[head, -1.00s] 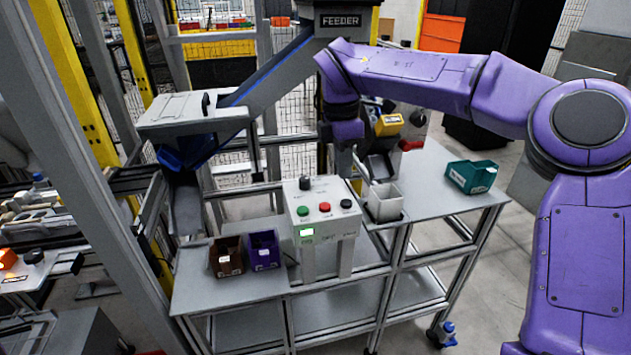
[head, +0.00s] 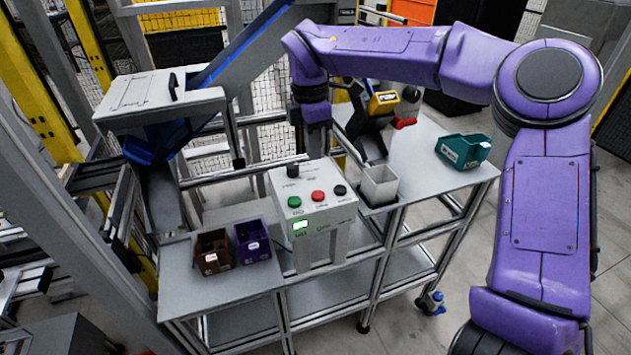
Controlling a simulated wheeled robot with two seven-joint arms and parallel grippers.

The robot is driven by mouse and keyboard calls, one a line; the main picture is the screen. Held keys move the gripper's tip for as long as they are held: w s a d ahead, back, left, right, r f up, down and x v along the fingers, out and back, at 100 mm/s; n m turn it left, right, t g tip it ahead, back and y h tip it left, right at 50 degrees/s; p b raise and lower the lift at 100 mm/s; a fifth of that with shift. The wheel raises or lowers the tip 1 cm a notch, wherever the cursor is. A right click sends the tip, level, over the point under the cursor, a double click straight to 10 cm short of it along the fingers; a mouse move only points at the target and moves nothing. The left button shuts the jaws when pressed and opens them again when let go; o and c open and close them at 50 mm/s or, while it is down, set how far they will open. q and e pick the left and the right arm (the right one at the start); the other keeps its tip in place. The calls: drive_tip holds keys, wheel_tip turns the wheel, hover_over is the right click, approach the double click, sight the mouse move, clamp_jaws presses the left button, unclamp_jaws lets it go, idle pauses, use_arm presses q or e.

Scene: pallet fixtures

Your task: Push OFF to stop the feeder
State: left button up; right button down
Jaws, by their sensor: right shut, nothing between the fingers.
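The white control box (head: 322,222) stands on the grey table. Its sloped top carries a green button (head: 294,202), a red button (head: 318,196) and a black button (head: 340,190) in a row, with a black knob (head: 293,171) behind them. The labels are too small to read surely. A small green display (head: 301,225) is lit on its front. My right gripper (head: 323,150) is shut and empty, pointing down behind the box's top, apart from the buttons; its fingertips are hard to make out. My left gripper is not in view.
A brown bin (head: 212,252) and a purple bin (head: 252,243) sit left of the box. A pale open container (head: 379,187) stands right of it, with a yellow-and-black device (head: 383,102) behind. A teal bin (head: 463,151) is farther right. The feeder chute (head: 240,50) slopes at the back left.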

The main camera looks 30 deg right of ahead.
sight(317, 194)
drive_tip(key=f, duration=0.3)
drive_tip(key=f+p, duration=0.1)
drive_tip(key=f, duration=0.2)
drive_tip(key=f+p, duration=0.1)
drive_tip(key=f, duration=0.3)
drive_tip(key=shift+s+d, duration=0.2)
drive_tip(key=shift+s, duration=0.2)
